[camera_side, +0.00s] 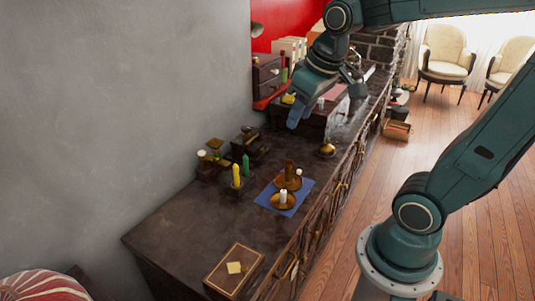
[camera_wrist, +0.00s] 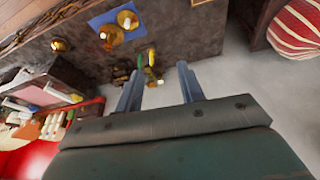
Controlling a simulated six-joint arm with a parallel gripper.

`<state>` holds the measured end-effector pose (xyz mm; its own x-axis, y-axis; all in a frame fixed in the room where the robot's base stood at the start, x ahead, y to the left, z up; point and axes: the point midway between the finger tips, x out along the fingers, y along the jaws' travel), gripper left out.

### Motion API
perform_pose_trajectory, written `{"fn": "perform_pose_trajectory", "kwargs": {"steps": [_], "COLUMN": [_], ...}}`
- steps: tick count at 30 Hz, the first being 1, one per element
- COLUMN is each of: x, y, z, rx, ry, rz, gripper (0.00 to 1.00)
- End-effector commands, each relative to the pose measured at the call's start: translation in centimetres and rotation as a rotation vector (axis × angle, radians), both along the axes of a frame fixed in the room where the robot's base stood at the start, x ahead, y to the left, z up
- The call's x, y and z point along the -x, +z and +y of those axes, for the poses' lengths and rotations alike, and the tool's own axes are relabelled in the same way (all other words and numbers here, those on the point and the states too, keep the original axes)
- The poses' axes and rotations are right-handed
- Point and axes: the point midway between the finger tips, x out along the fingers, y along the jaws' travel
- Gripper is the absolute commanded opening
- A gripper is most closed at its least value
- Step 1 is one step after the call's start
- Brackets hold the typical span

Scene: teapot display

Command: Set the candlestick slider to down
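The nearer, low candlestick (camera_side: 284,204) holds a short white candle (camera_side: 283,196). In the wrist view the blue mat (camera_wrist: 98,21) and both brass pieces (camera_wrist: 127,20) (camera_wrist: 111,35) show at the upper left. My gripper (camera_side: 303,118) is above the cabinet, behind the mat and apart from it. In the wrist view my gripper (camera_wrist: 160,69) has its fingers apart with nothing held.
A yellow candle (camera_side: 237,176) and a green candle (camera_side: 246,164) stand left of the mat. A small brass object (camera_side: 327,150) sits behind it to the right. A brown box (camera_side: 234,270) lies at the front.

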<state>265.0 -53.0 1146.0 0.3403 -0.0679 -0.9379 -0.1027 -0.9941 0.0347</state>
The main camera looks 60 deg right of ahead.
Motion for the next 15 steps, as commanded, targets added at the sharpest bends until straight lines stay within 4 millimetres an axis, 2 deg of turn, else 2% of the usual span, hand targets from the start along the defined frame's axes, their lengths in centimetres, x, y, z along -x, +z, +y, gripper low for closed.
{"fn": "perform_pose_trajectory", "kwargs": {"steps": [6, 15], "x": [-3.6, -7.5], "y": [-1.5, -4.7], "z": [-3.5, -9.1], "rx": [-0.002, -0.016], "ry": [-0.048, -0.105], "rz": [0.067, 0.146], "gripper": [0.39, 0.39]}}
